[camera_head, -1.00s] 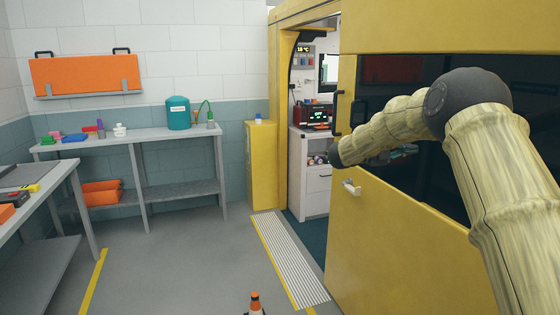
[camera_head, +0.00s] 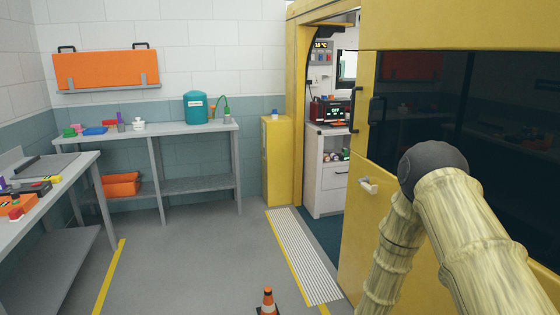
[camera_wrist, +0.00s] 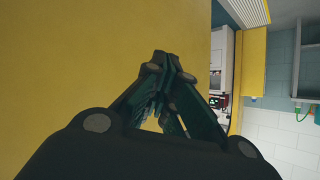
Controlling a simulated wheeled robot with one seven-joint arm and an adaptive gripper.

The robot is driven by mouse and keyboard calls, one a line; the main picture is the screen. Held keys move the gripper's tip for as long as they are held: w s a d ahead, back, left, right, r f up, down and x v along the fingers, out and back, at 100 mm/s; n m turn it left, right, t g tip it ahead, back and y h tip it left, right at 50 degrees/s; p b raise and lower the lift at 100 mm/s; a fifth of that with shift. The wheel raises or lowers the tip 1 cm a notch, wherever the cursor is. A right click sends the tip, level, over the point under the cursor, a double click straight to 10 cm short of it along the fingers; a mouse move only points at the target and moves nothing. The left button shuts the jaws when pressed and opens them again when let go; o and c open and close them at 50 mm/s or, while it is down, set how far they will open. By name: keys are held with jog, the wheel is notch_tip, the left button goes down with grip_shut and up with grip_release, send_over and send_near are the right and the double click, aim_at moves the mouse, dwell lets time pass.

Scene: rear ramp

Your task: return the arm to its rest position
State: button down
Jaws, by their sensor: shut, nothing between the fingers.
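My arm (camera_head: 445,215) shows at the right of the head view, bent at a dark elbow joint, with its forearm hanging down past the lower edge. My gripper is out of the head view. In the wrist view my gripper (camera_wrist: 160,62) is shut, its two dark green fingers meeting at the tips with nothing between them. Behind the fingers is the yellow wall (camera_wrist: 90,60) of the vehicle. I cannot tell the gap between the fingers and the wall.
The yellow sliding door (camera_head: 365,225) with its white handle stands close to my arm. The open doorway, a ribbed step (camera_head: 305,255) and a traffic cone (camera_head: 267,302) lie to the left. Workbenches (camera_head: 190,130) line the far and left walls.

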jog(key=s+a+f+n+g+y, duration=0.25)
jog(key=s+f, duration=0.35)
jog(key=s, duration=0.5)
jog(key=s+a+f+n+g+y, duration=0.25)
jog(key=s+f, duration=0.35)
jog(key=s, duration=0.4)
jog(key=s+a+n+g, duration=0.2)
jog(key=s, duration=1.1)
jog(key=s+a+n+g+y, duration=0.1)
jog(key=s+n+g, duration=0.1)
jog(key=s, duration=1.1)
jog(key=shift+a+f+g, duration=0.4)
jog(key=shift+f+g, duration=0.05)
jog(key=shift+g, duration=0.25)
